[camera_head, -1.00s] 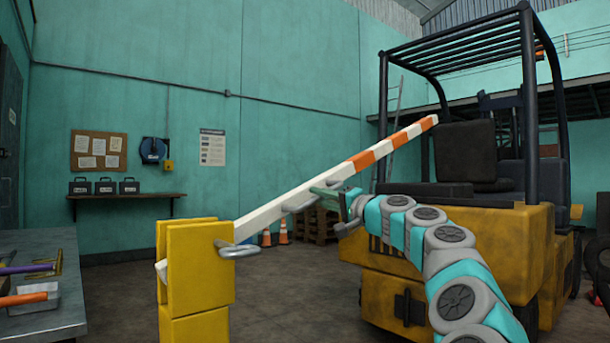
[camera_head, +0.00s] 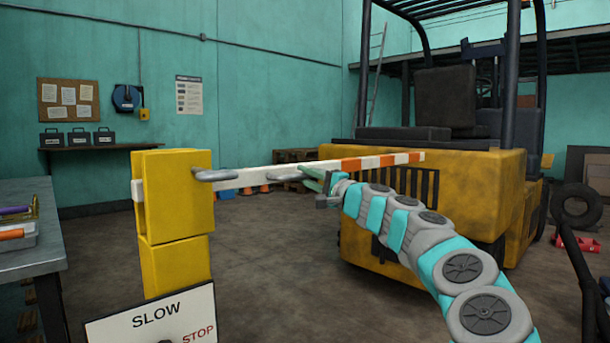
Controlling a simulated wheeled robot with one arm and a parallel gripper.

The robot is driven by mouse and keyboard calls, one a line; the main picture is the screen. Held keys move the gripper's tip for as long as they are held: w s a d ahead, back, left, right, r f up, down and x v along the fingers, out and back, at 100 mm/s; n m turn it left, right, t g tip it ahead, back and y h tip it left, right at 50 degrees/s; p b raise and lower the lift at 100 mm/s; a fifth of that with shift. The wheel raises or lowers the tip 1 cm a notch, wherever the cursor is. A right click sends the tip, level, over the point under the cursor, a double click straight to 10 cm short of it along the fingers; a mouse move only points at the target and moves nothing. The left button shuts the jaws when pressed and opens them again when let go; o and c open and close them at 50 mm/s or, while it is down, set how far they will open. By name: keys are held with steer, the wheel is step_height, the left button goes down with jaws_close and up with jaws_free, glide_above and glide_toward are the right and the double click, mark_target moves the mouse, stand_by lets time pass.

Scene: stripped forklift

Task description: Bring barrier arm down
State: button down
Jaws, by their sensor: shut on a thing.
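The barrier arm (camera_head: 385,160) is a white bar with orange and white bands toward its free end. A second grey loop (camera_head: 213,175) sits at the post end of the bar.
The yellow forklift (camera_head: 440,200) stands close behind the bar's tip. A metal workbench (camera_head: 35,245) is at left. A SLOW/STOP sign (camera_head: 150,318) is in front of the post. Open floor shows between post and forklift.

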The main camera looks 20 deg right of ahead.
steer(key=shift+w+f, duration=0.1)
steer(key=shift+f, duration=0.35)
steer(key=c, duration=1.2)
jaws_free()
steer(key=o, duration=0.4)
steer(key=shift+r, duration=0.1)
steer(key=shift+v, duration=3.9)
